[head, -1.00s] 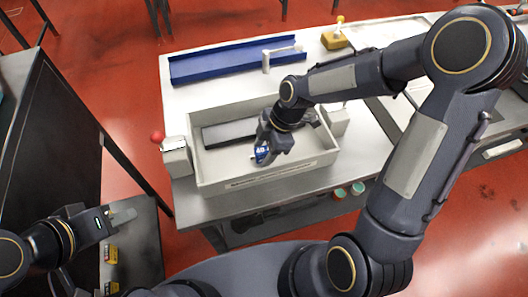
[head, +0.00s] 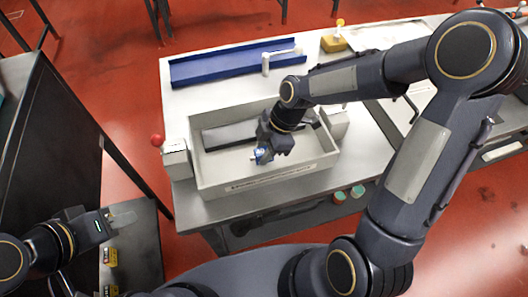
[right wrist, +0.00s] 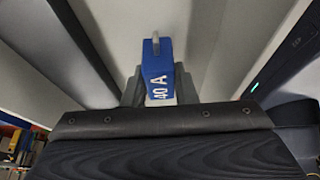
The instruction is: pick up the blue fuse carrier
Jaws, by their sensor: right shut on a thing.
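The blue fuse carrier (right wrist: 157,80) is marked "40 A" and has a pale metal tab at its far end. In the right wrist view it sits between the two grey fingers of my right gripper (right wrist: 158,98), which is shut on it. In the head view the carrier (head: 262,155) shows as a small blue and white piece under my right gripper (head: 268,148), inside the grey tray (head: 262,180) near its front wall. Whether it touches the tray floor I cannot tell. My left gripper (head: 121,215) is far left, away from the tray; its finger gap is unclear.
A long dark part (head: 228,136) lies in the tray, partly behind my right arm. Behind are a blue channel (head: 235,64) and a yellow block (head: 334,42). A dark cabinet (head: 50,140) stands left.

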